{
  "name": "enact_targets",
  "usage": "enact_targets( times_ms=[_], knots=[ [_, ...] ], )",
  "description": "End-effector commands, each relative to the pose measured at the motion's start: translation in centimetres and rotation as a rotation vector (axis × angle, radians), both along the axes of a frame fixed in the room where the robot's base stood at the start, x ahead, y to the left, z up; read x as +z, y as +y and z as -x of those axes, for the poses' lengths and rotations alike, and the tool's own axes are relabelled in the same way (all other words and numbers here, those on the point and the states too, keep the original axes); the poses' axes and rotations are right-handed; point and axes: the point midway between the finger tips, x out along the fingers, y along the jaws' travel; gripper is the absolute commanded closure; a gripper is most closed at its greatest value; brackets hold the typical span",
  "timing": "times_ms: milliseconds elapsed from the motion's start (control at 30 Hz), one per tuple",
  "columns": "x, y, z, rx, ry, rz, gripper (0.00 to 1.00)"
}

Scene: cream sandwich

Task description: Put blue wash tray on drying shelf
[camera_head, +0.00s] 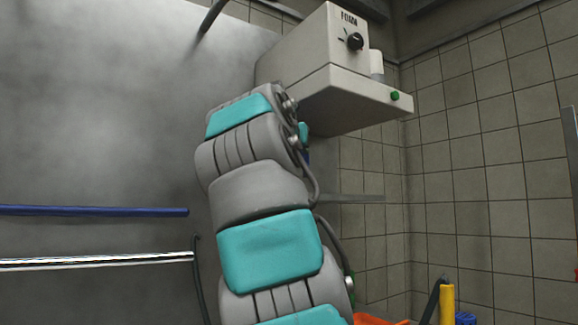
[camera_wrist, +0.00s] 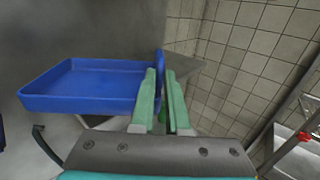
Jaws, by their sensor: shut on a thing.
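The blue wash tray (camera_wrist: 85,103) is in the left half of the wrist view, a shallow open box that looks empty. My gripper (camera_wrist: 161,75) is shut on its right-hand wall, between the two green fingers. The tray looks roughly level and held out to the left of the fingers. In the head view my arm hides the gripper and nearly all of the tray. A grey flat ledge (camera_head: 350,198) sticks out by the tiled wall behind my arm; I cannot tell whether it is the drying shelf. A grey flat surface (camera_wrist: 187,68) also shows just beyond the fingertips.
A blue bar (camera_head: 95,211) and a shiny metal bar (camera_head: 95,261) reach in from the left. Tiled walls (camera_head: 500,130) close off the right.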

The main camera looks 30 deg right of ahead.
Motion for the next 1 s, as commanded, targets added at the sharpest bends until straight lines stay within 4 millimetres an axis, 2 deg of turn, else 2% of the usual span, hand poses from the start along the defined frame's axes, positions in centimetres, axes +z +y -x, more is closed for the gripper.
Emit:
enact_targets(
  times_ms=[100,433,600,1000],
  knots=[
    [0.1,-0.1,-1.3,0.000,-0.001,0.002,1.00],
    [-0.2,-0.3,-2.5,0.000,-0.001,-0.001,1.00],
    [-0.2,-0.2,-2.0,-0.003,-0.005,0.009,1.00],
    [-1.6,-0.2,-2.1,-0.005,-0.001,0.006,1.00]
  ],
)
